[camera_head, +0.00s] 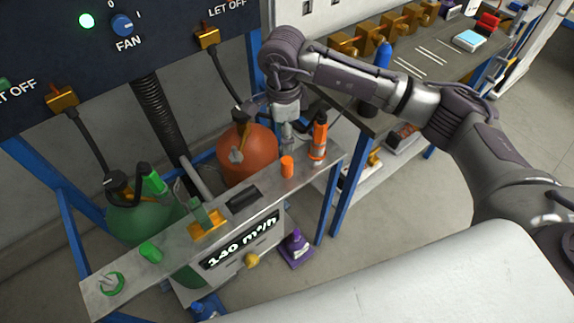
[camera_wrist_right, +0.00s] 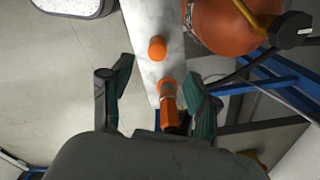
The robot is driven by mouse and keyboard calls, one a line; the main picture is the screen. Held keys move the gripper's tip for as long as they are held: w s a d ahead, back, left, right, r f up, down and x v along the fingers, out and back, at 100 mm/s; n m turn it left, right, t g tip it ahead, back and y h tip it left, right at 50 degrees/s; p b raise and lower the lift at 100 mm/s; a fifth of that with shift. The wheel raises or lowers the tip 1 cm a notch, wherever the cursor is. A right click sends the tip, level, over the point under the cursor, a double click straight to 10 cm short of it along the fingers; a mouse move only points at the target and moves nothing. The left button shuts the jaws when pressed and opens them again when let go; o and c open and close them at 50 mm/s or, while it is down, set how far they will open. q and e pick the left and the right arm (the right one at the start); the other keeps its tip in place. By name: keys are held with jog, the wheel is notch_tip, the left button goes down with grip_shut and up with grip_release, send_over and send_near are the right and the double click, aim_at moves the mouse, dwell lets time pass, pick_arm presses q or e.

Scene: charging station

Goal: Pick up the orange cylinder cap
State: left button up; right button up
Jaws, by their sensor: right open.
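The orange cylinder cap (camera_head: 287,166) is a small orange cylinder standing on the right part of the narrow grey shelf (camera_head: 180,239). In the right wrist view the cap (camera_wrist_right: 157,48) lies ahead of my right gripper (camera_wrist_right: 161,76), roughly between the lines of its two fingers. My right gripper (camera_head: 288,136) is open, reaching down over the shelf's right end from above and behind the cap. It appears apart from the cap. An orange torch-like object (camera_head: 318,140) stands beside the cap; in the wrist view it (camera_wrist_right: 168,105) shows between the fingers. My left gripper is not in view.
An orange gas cylinder (camera_head: 247,153) stands behind the shelf, close to the gripper, and a green one (camera_head: 145,219) at left. A green cap (camera_head: 151,252) is on the shelf's left part. A workbench (camera_head: 376,122) stands at right. A black hose (camera_head: 159,120) hangs behind.

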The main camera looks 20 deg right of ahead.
aim_at(286, 167)
notch_tip(286, 167, down, 8)
jog(key=shift+r+p, duration=0.2)
jog(key=shift+p, duration=0.4)
jog(key=f+p, duration=0.1)
jog(key=f, duration=0.3)
jog(key=shift+s+d+f+p, duration=0.15)
jog(key=shift+s+p, duration=0.05)
jog(key=shift+p, duration=0.15)
jog(key=shift+f, duration=0.45)
jog(key=c, duration=1)
